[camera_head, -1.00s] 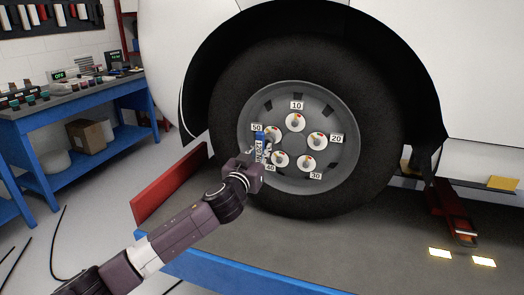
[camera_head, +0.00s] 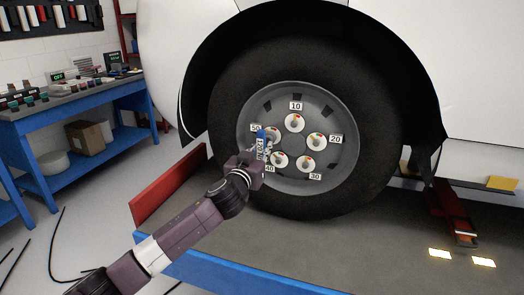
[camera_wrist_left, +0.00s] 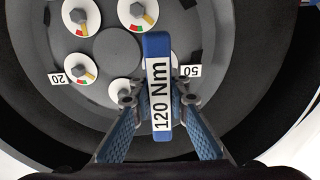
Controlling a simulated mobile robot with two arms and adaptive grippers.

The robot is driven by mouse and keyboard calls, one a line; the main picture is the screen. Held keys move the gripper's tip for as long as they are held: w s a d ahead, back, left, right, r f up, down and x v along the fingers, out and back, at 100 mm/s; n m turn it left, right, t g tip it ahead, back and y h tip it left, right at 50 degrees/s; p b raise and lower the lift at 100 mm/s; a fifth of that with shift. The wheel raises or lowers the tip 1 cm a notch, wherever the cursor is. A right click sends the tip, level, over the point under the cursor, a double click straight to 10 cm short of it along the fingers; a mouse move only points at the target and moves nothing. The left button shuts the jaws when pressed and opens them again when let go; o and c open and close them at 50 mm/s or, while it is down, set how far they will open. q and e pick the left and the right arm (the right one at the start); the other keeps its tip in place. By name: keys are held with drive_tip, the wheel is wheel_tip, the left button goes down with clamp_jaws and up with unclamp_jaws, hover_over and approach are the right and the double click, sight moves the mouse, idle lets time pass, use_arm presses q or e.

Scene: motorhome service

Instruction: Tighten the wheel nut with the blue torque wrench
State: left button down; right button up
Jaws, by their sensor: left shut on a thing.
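My left gripper (camera_head: 257,168) is shut on the blue torque wrench (camera_head: 261,134), in front of the lower left part of the wheel. In the left wrist view the wrench (camera_wrist_left: 157,45) shows a white "120 Nm" label and lies between the fingertips (camera_wrist_left: 156,98). The wheel (camera_head: 300,180) carries several nuts with white round dials, such as the top nut (camera_head: 294,123), beside plates numbered 10 to 50. The wrench is close to the nut by plate 50 (camera_head: 272,135) and partly covers it. I cannot tell whether they touch. My right gripper is out of view.
The black tyre (camera_head: 389,130) sits inside the white vehicle's wheel arch. A grey platform with a blue edge (camera_head: 225,275) and a red raised end (camera_head: 165,188) lies below. A blue workbench (camera_head: 90,121) stands at the left. A red stand (camera_head: 452,215) is at the right.

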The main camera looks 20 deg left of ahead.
use_arm(q)
drive_tip(key=shift+w, duration=0.45)
drive_tip(key=shift+r, duration=0.15)
drive_tip(key=shift+m, duration=0.4)
drive_tip(key=shift+m+p, duration=0.95)
drive_tip(key=shift+m, duration=0.25)
drive_tip(key=shift+m+p, duration=0.3)
drive_tip(key=shift+m, duration=0.6)
